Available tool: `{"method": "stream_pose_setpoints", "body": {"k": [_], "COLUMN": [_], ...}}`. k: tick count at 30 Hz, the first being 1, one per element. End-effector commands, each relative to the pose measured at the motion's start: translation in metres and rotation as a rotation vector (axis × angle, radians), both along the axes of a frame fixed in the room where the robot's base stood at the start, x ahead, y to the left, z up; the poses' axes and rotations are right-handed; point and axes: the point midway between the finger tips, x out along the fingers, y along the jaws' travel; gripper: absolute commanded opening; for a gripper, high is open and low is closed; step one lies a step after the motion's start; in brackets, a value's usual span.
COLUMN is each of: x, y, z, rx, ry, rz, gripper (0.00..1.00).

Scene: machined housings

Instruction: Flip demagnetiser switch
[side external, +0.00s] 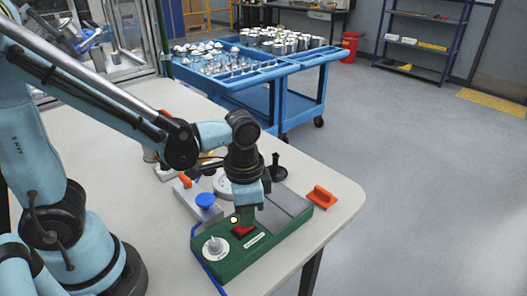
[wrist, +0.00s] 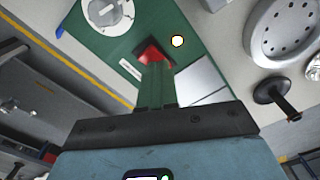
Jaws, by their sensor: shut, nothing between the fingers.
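The demagnetiser is a green box (side external: 268,238) near the table's front edge, with a grey plate on its top. A white dial (side external: 215,247) sits at its left end; it also shows in the wrist view (wrist: 110,14). The red switch (side external: 240,231) lies between dial and plate, and in the wrist view (wrist: 151,52) it is partly hidden behind my fingertips. A small lit lamp (wrist: 177,41) is beside it. My gripper (side external: 245,222) points down at the switch with its green fingers (wrist: 156,66) together and empty. I cannot tell whether the tips touch the switch.
An orange-handled item (side external: 321,197) lies right of the box. A grey block with a blue knob (side external: 205,202), a black-topped stand (side external: 276,170) and a round grey dish (wrist: 290,32) are close behind. A blue cart (side external: 275,82) stands beyond the table.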

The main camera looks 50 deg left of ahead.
Motion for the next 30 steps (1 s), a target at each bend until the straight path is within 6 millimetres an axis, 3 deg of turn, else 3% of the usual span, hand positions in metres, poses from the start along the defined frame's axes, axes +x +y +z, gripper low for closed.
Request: {"method": "stream_pose_setpoints", "body": {"k": [30], "x": [0.0], "y": [0.0], "z": [0.068], "rx": [0.0], "ry": [0.0], "rz": [0.0], "gripper": [0.0]}}
